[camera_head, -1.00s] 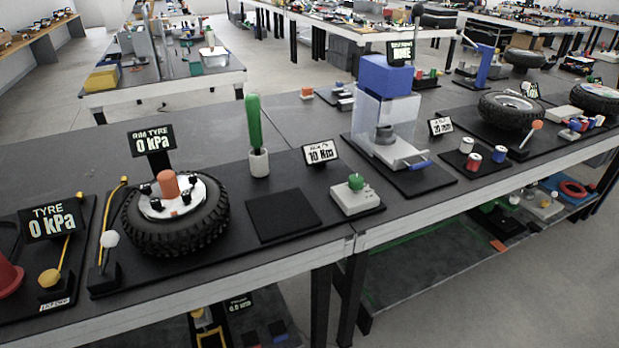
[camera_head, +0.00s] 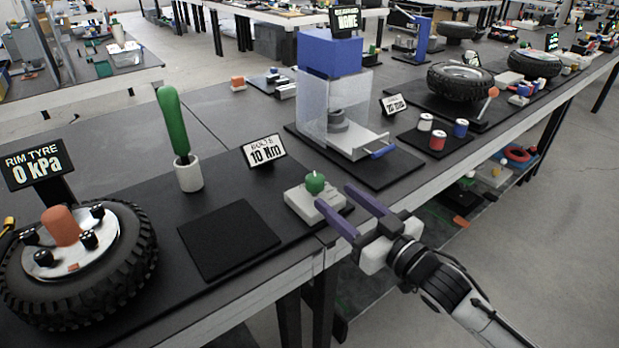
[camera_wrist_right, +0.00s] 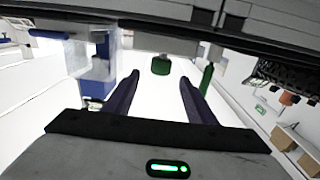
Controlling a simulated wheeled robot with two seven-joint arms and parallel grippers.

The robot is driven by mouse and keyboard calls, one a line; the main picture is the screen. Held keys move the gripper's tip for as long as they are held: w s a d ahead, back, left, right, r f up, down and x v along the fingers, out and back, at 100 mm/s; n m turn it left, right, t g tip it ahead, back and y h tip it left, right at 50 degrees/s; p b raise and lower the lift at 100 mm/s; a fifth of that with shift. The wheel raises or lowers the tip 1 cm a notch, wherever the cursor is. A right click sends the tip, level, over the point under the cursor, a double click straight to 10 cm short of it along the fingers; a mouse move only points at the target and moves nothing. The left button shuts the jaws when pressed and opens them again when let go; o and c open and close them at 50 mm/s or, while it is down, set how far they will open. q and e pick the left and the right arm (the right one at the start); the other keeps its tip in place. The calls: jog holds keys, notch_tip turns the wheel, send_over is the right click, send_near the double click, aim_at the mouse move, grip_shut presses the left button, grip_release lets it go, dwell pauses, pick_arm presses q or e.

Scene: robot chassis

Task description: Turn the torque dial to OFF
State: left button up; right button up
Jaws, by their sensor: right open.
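The torque dial (camera_head: 315,183) is a small green knob with a light pointer mark, on a white box (camera_head: 301,205) near the table's front edge. The sign (camera_head: 264,151) behind it reads 10 Nm. My right gripper (camera_head: 333,197) is open, its two purple fingers pointing at the dial from the front right. The fingertips are close to the box; I cannot tell whether they touch it. In the right wrist view the green dial (camera_wrist_right: 161,66) shows beyond and between the open fingertips, with nothing held. My left gripper is not in view.
A green-handled tool (camera_head: 173,124) stands in a white holder (camera_head: 188,174) left of the sign. A black square pad (camera_head: 228,239) lies left of the box. A tyre (camera_head: 80,270) is at far left. A press with a clear guard (camera_head: 343,102) stands behind the dial.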

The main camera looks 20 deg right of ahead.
aim_at(321, 186)
jog(key=x, duration=0.8)
jog(key=shift+s, duration=0.1)
jog(key=shift+w+a, duration=0.25)
jog(key=shift+w, duration=0.3)
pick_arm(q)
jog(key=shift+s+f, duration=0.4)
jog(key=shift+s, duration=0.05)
pick_arm(e)
jog(key=shift+c, duration=1.3)
jog(key=c, duration=0.8)
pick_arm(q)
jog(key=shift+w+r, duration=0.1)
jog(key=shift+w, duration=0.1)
